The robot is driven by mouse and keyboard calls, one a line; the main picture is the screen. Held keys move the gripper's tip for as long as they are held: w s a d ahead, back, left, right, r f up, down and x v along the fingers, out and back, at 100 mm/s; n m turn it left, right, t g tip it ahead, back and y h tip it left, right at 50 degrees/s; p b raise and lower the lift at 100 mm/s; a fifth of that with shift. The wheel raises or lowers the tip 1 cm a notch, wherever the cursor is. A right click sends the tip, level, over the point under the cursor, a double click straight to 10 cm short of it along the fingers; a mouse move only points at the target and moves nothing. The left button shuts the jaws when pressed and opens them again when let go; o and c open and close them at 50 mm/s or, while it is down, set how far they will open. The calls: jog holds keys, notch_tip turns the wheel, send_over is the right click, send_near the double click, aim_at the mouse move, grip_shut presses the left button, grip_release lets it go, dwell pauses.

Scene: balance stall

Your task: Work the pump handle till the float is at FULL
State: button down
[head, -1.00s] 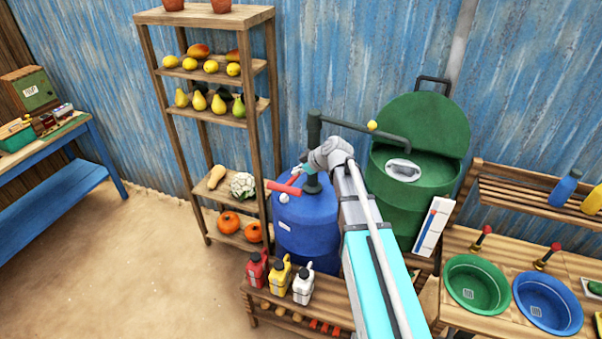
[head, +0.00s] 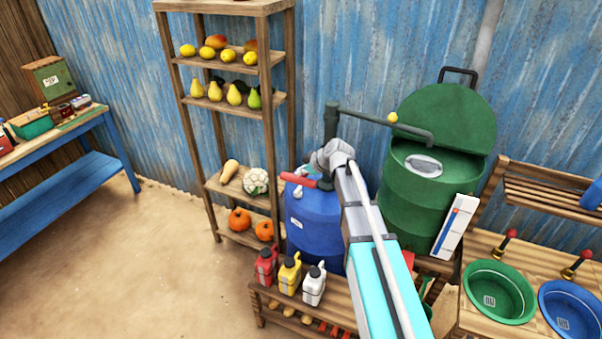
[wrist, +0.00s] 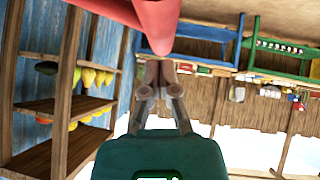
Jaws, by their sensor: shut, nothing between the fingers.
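The red pump handle (head: 298,180) sticks out at the top of the blue drum (head: 308,222), pointing left and slightly up. A dark green pipe (head: 375,122) with a yellow ball (head: 392,117) runs from the pump to the green tank (head: 415,195). A white gauge board (head: 453,228) with a blue strip and a red mark leans at the tank's front; I cannot read the float level. My gripper is mostly hidden behind my arm in the head view. In the wrist view my gripper (wrist: 159,72) is shut and empty, its fingertips close beside the red handle (wrist: 150,18); I cannot tell whether they touch.
Red, yellow and white jugs (head: 313,287) stand on a low bench before the drum. A wooden shelf (head: 228,105) with fruit and vegetables is close on the left. A counter with green (head: 498,292) and blue basins is at right. The sandy floor at left is clear.

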jog(key=shift+w+d+f+b, duration=0.1)
jog(key=shift+f+b, duration=0.25)
jog(key=shift+f, duration=0.2)
jog(key=shift+f, duration=0.1)
